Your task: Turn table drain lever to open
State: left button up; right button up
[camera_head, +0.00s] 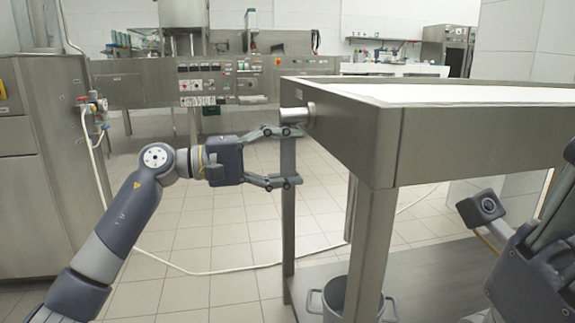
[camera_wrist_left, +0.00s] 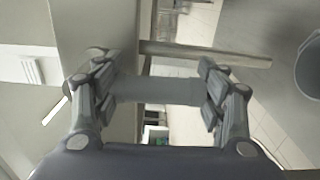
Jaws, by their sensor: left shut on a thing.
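The metal table (camera_head: 440,150) fills the right of the head view, with a short round drain pipe (camera_head: 297,115) sticking out of its near left end. My left gripper (camera_head: 290,156) is at this end, just below the pipe, with one fingertip above the other. In the left wrist view a flat grey bar, which looks like the drain lever (camera_wrist_left: 158,90), spans between the two fingers of my left gripper (camera_wrist_left: 157,91). The fingers press on its two ends. In the head view the lever is hard to tell from the table leg behind it. Part of my right arm shows at the right edge; its fingers are not clear.
A metal pot (camera_head: 338,296) stands on the table's lower shelf (camera_head: 430,275). A steel cabinet (camera_head: 40,170) with hoses stands at the left. A control panel (camera_head: 205,85) is at the back. The tiled floor between the cabinet and the table is mostly clear, with a white hose across it.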

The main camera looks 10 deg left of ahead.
pick_arm(q)
jog(key=shift+w+m, duration=0.2)
jog(key=shift+m, duration=0.1)
jog(key=o, duration=1.5)
jog(key=shift+a, duration=0.15)
jog(key=v, duration=1.1)
jog(key=shift+s+a, duration=0.15)
jog(key=shift+a, duration=0.2)
